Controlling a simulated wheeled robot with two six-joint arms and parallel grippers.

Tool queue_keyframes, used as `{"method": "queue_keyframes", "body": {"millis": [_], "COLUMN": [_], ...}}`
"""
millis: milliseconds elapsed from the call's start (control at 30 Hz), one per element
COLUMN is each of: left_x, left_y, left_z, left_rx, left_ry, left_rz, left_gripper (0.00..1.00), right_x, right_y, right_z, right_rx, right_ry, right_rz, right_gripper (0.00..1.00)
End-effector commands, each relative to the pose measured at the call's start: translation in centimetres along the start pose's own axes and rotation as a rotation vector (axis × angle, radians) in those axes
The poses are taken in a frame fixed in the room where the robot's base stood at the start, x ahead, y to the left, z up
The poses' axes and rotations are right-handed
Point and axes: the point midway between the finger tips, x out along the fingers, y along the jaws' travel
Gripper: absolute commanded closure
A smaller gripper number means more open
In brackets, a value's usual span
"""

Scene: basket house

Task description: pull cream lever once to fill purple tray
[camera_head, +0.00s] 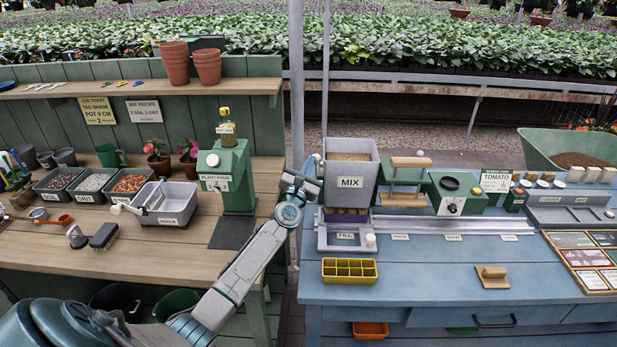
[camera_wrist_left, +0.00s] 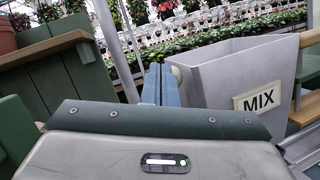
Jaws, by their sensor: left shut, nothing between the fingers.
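The grey hopper marked MIX (camera_head: 350,170) stands on the blue bench, also at the right of the left wrist view (camera_wrist_left: 225,80). A purple tray (camera_head: 346,215) sits under it in the grey FILL station, mostly hidden by the hopper. My left gripper (camera_head: 311,178) is beside the hopper's left side, shut and empty. Its closed fingers (camera_wrist_left: 160,85) point forward in the left wrist view. A rounded cream part, which looks like the lever's end (camera_wrist_left: 177,74), shows just right of the fingers, partly hidden; I cannot tell whether they touch. My right gripper is not in view.
A yellow tray (camera_head: 349,271) lies on the front of the blue bench. A grey rail (camera_head: 450,226) runs right from the FILL station. A green plant food dispenser (camera_head: 228,175) stands on the wooden bench to the left. A metal post (camera_head: 296,80) rises behind my left gripper.

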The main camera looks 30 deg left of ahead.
Motion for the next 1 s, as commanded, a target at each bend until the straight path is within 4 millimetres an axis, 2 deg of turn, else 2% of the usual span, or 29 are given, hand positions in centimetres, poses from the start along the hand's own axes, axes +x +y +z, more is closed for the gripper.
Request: {"method": "queue_keyframes", "body": {"millis": [200, 400, 633, 1000], "left_x": [2.5, 3.9, 4.7, 5.0], "left_y": [0.8, 1.3, 1.6, 1.6], "left_z": [0.4, 0.4, 0.4, 0.4], "left_rx": [0.000, 0.000, 0.001, 0.000], "left_ry": [-0.001, 0.000, 0.000, 0.001], "left_rz": [0.001, 0.000, 0.001, 0.000], "left_gripper": [1.00, 1.00, 1.00, 1.00], "right_x": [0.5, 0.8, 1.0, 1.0], "right_y": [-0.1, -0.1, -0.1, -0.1], "right_z": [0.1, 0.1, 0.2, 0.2], "right_rx": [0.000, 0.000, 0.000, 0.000], "right_ry": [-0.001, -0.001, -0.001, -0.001], "right_rz": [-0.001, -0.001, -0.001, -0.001], "right_gripper": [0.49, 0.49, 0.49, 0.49]}}
